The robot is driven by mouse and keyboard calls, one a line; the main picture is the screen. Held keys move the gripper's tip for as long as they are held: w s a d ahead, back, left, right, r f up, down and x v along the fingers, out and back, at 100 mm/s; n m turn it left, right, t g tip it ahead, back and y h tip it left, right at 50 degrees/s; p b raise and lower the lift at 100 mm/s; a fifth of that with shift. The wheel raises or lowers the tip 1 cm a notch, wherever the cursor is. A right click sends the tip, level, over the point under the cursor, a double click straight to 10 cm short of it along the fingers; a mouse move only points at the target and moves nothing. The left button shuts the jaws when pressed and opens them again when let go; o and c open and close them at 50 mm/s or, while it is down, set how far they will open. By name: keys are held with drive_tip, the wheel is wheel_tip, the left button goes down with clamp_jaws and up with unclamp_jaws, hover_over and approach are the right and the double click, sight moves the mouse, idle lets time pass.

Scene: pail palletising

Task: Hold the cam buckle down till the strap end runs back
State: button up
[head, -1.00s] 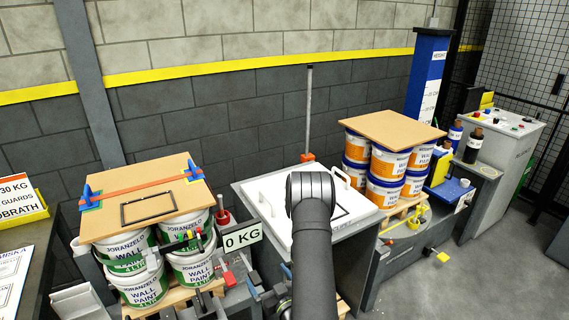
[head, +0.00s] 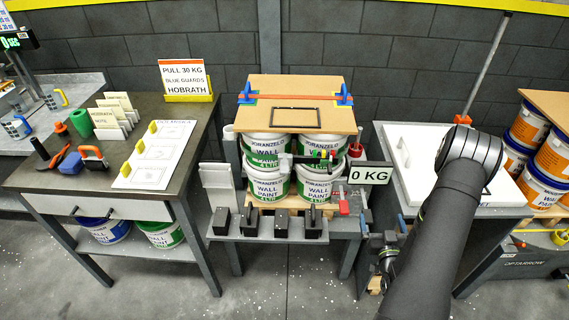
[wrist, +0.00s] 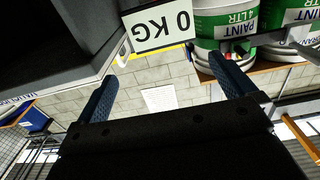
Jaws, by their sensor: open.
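An orange strap (head: 296,97) runs across the cardboard top sheet (head: 300,120) over the pails, between a blue corner guard (head: 246,94) at its left and another (head: 344,95) at its right. The strap looks taut there. White paint pails (head: 268,186) with green labels stand beneath. My gripper (wrist: 165,78) is open and empty in the wrist view, below the 0 KG sign (wrist: 159,25) and apart from the stack.
The 0 KG sign also shows right of the stack (head: 370,173). Black blocks (head: 282,223) line the ledge in front. A bench (head: 40,172) with tools and cards stands left. A white-topped stand (head: 420,150) is right, behind my arm. Floor between bench and stack is clear.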

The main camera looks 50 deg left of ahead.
drive_tip(key=c, duration=0.5)
drive_tip(key=shift+w+a, duration=0.2)
drive_tip(key=shift+a, duration=0.1)
drive_tip(key=c, duration=0.4)
drive_tip(key=w+a+g, duration=0.1)
drive_tip(key=w+a+n, duration=0.1)
drive_tip(key=w+a+n+g+h, duration=0.1)
drive_tip(key=a, duration=0.1)
drive_tip(key=shift+r+g, duration=0.3)
drive_tip(key=shift+r, duration=0.05)
clamp_jaws()
drive_tip(key=w+a+r+n+g+h, duration=0.1)
drive_tip(key=w+a+r+g+h, duration=0.2)
drive_tip(key=r, duration=0.4)
drive_tip(key=w+a+r+n+h, duration=0.1)
drive_tip(key=a+r+h, duration=0.2)
drive_tip(key=r+h, duration=0.3)
drive_tip(key=s+a+r+m+g, duration=0.2)
drive_tip(key=s+a+r, duration=0.5)
drive_tip(key=s, duration=0.4)
drive_tip(key=s+a+r+m+g, duration=0.2)
drive_tip(key=s+a+r+g, duration=0.1)
drive_tip(key=s+a+r, duration=0.4)
drive_tip(key=s+a, duration=0.3)
drive_tip(key=s, duration=0.2)
drive_tip(key=shift+s+r+h, duration=0.15)
drive_tip(key=shift+r+h, duration=0.15)
drive_tip(key=shift+r, duration=0.1)
drive_tip(key=shift+a, duration=0.1)
